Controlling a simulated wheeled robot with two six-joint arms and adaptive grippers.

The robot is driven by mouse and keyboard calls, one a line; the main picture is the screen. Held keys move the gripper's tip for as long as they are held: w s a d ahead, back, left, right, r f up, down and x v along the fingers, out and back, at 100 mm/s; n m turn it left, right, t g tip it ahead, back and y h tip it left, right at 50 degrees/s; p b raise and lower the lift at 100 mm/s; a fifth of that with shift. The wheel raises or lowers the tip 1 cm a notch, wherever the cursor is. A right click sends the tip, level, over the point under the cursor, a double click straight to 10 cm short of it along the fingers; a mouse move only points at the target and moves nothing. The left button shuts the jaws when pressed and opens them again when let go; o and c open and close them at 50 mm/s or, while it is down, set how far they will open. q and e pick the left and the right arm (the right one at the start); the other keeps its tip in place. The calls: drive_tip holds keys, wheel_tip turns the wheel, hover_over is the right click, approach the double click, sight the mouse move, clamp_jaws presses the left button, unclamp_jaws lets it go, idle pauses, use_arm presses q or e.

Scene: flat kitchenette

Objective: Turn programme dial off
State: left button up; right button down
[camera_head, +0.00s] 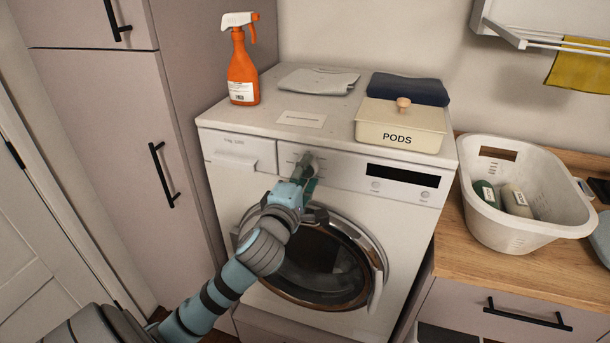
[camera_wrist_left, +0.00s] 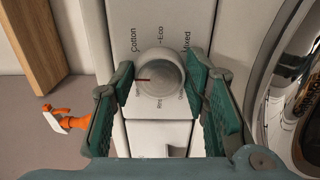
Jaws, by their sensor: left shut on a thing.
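The programme dial (camera_wrist_left: 160,74) is a round silver-grey knob on the washing machine's white front panel. In the left wrist view its red pointer line lies toward the left side. The words Cotton, Eco and Mixed are printed around it; the smaller labels below are too blurred to read. My left gripper (camera_wrist_left: 158,88) has its green fingers on either side of the dial, shut on it. In the head view my left gripper (camera_head: 306,175) is at the panel and mostly hides the dial. My right gripper is not in view.
The washing machine (camera_head: 222,184) has a round door (camera_head: 325,262) below the panel. On top are an orange spray bottle (camera_head: 242,75), folded cloths and a PODS box (camera_head: 400,128). A white basket (camera_head: 530,215) stands on the wooden counter at right. Tall cabinets stand at left.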

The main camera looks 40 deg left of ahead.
use_arm(q)
drive_tip(key=shift+f, duration=0.1)
drive_tip(key=o, duration=1.1)
drive_tip(key=v, duration=0.7)
drive_tip(key=shift+s+d, duration=0.1)
drive_tip(key=shift+s, duration=0.2)
drive_tip(key=shift+w, duration=0.1)
